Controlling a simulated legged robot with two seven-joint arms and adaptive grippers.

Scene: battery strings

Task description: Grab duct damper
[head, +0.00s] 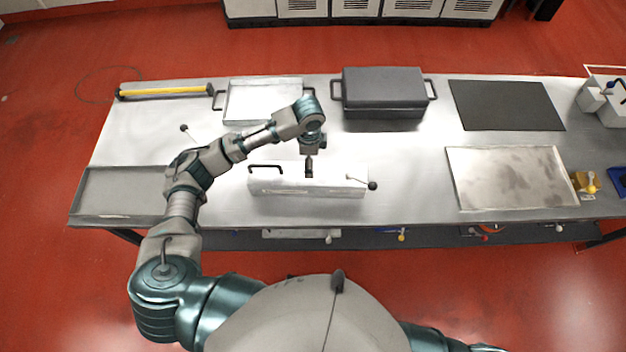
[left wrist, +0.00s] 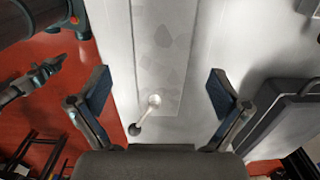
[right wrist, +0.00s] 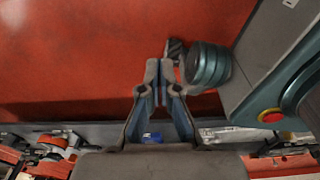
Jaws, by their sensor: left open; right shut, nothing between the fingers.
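The duct damper (head: 330,187) appears to be the long pale box lying across the middle of the table, with a black handle at its left and a dark ball-tipped lever at its right. In the left wrist view the pale box (left wrist: 160,65) and its lever lie between the fingers. My left gripper (head: 309,172) is over the middle of the box, pointing down. In its wrist view the left gripper (left wrist: 157,88) is wide open and empty; I cannot tell whether it touches the box. My right gripper (right wrist: 160,65) is shut and empty, pointing toward the red floor, away from the table top.
A dark lidded case (head: 384,88) and a metal tray (head: 262,100) stand behind. A black mat (head: 506,105) and a pale sheet (head: 510,177) lie to the right. A yellow bar tool (head: 165,91) lies back left, a grey tray (head: 120,190) front left. Bare table (head: 410,165) lies right of the box.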

